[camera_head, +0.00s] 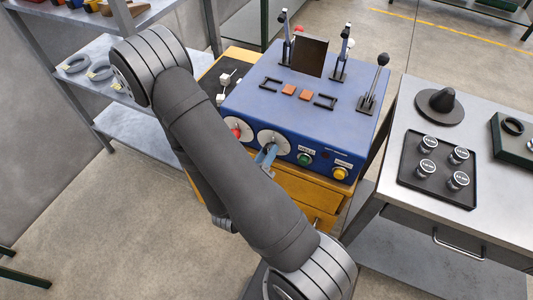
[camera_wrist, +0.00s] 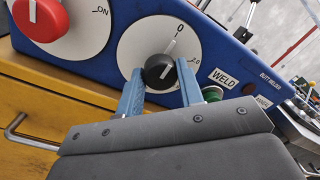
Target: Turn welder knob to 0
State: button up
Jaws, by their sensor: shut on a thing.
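The welder is a blue machine (camera_head: 290,90) on a yellow cabinet. The black welder knob (camera_wrist: 160,73) sits on a white dial (camera_wrist: 135,45) on its front face; the dial also shows in the head view (camera_head: 273,139). The dial's 0 is at the top, with 2.0 to its right. My gripper (camera_wrist: 159,68) is shut on the knob, a blue finger on each side. In the head view my gripper (camera_head: 266,155) hides the knob.
A red knob (camera_wrist: 40,17) on a second dial marked ON is close on the left. A green button (camera_head: 304,159) and a yellow button (camera_head: 340,173) are to the right. Levers (camera_head: 375,80) stand on top. A metal table (camera_head: 400,215) is at right.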

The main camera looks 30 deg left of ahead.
dwell(0.5)
jog(key=o, duration=1)
jog(key=s, duration=1.7)
jog(key=shift+s+a+f, duration=0.15)
jog(key=shift+s+f, duration=0.05)
jog(key=shift+f, duration=0.1)
jog(key=w, duration=1.2)
jog(key=shift+r, duration=0.2)
jog(key=shift+s, duration=0.15)
dwell(0.5)
